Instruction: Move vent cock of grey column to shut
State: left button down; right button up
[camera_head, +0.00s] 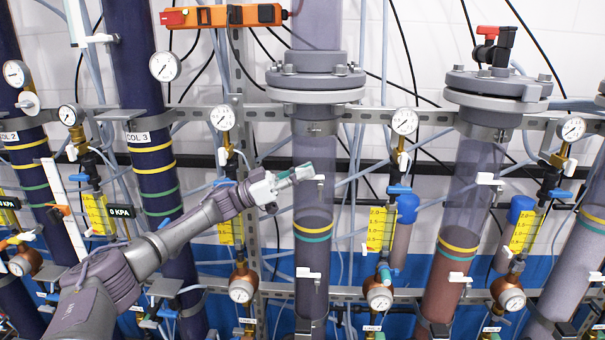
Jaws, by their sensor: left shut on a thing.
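The grey column (313,255) stands upright at the middle, with a clear upper part, grey fill below and a yellow and a teal band. My left gripper (303,172) reaches in from the left to the front of its clear part. Its fingers are shut on a small white side cock (320,180) there, mostly hidden by the fingertips; the cock's exact turn cannot be told. The column's grey top flange (316,78) is well above my gripper. I see no red-handled cock on that flange. My right gripper is not in view.
A reddish column (447,290) stands to the right, with a red-handled valve (488,32) on its top. Dark blue columns (150,170) stand at the left. Gauges, a yellow flowmeter (381,229) and hoses crowd the gaps. An orange box (222,15) hangs at the top.

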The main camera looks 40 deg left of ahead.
pick_arm(q)
jog(key=c, duration=1.2)
grip_release()
jog(key=shift+r, duration=0.1)
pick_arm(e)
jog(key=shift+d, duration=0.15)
pick_arm(q)
jog(key=shift+s+d+t, duration=0.1)
jog(key=shift+t, duration=0.2)
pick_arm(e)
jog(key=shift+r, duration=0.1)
